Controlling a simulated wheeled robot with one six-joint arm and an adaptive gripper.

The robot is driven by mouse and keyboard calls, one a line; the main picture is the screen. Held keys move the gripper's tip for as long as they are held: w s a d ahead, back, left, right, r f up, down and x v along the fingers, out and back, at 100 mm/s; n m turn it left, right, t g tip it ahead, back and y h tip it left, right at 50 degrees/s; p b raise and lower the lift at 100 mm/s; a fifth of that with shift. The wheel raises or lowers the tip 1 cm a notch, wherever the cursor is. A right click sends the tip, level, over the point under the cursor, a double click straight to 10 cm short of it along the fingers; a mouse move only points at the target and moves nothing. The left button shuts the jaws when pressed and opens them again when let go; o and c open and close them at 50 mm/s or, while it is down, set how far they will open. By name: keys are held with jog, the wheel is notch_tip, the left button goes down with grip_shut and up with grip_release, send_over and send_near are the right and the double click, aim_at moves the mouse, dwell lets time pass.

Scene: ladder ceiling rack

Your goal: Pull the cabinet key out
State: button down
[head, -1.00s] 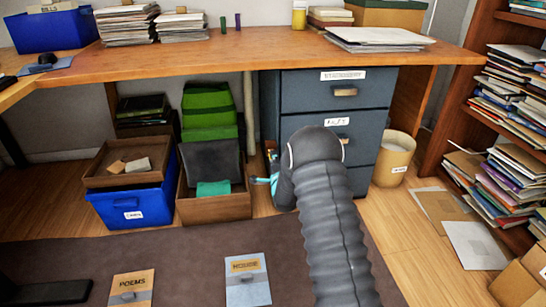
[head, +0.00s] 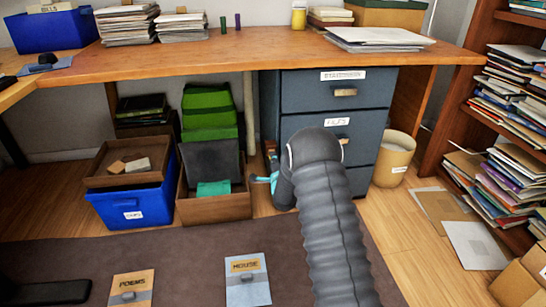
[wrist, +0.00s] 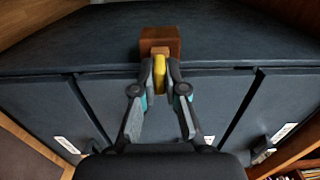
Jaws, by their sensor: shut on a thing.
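In the wrist view my gripper (wrist: 160,66) is shut on a small yellow piece, which looks like the cabinet key (wrist: 160,64). The key stands against a brown block (wrist: 161,41) on the dark blue cabinet (wrist: 60,48); whether its inner end is still inside something is hidden. In the head view the cabinet (head: 300,92) stands under the desk, with labelled drawers and brass handles. My gripper (head: 264,179) is low at the cabinet's left side there, mostly hidden behind my arm; only a teal part shows.
A wooden crate (head: 214,209) with a teal item stands close left of my gripper, and a blue bin (head: 130,207) further left. A beige waste bin (head: 395,160) stands right of the cabinet. The desk (head: 220,50) overhangs. Folders lie on the rug in front.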

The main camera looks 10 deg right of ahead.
jog(key=shift+s, duration=0.65)
dwell(0.3)
jog(key=shift+s, duration=2.05)
